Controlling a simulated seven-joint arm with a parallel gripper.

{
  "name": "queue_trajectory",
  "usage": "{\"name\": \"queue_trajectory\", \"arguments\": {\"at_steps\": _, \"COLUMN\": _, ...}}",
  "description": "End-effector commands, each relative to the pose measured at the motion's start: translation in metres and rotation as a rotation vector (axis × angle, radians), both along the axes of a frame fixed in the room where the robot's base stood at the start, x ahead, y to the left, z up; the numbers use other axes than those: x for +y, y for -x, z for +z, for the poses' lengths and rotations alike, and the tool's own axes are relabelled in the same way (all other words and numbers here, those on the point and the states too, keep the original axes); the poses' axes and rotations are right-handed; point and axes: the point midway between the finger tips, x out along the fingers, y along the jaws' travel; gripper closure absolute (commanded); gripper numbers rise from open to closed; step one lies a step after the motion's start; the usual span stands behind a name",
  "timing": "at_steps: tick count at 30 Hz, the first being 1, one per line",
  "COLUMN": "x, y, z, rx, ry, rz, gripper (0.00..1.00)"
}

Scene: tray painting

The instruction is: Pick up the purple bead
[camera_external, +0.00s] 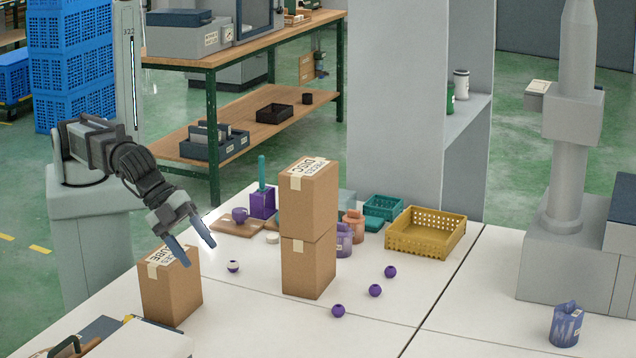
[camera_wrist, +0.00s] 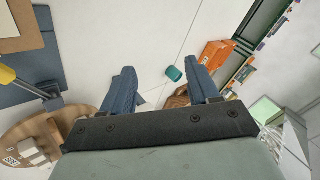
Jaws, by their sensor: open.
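Three purple beads lie on the white table in the external view: one (camera_external: 390,272) farthest back, one (camera_external: 375,290) in the middle, and one (camera_external: 338,311) nearest the front. A smaller-looking white and dark purple ball (camera_external: 233,266) lies to their left, beyond the stacked boxes. My gripper (camera_external: 200,254) is open and empty, in the air at the left, above and near a cardboard box. It is well apart from the three beads. In the wrist view, my open gripper (camera_wrist: 163,77) shows both blue fingers spread; I see no purple bead there.
Two stacked cardboard boxes (camera_external: 309,205) stand between my gripper and the beads. Another box (camera_external: 171,288) stands below my gripper. A yellow crate (camera_external: 430,236), purple cup (camera_external: 343,240) and teal basket (camera_external: 384,207) stand behind.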

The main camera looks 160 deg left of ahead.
Motion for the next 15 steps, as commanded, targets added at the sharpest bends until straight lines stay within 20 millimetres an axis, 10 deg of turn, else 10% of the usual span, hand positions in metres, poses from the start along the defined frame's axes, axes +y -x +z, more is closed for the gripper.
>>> {"name": "queue_trajectory", "arguments": {"at_steps": 6, "x": 0.078, "y": 0.084, "z": -0.019, "rx": 0.039, "ry": 0.221, "rz": 0.335, "gripper": 0.4}}
{"name": "queue_trajectory", "arguments": {"at_steps": 15, "x": 0.131, "y": 0.203, "z": -0.048, "rx": 0.112, "ry": 0.557, "rz": 0.82, "gripper": 0.4}}
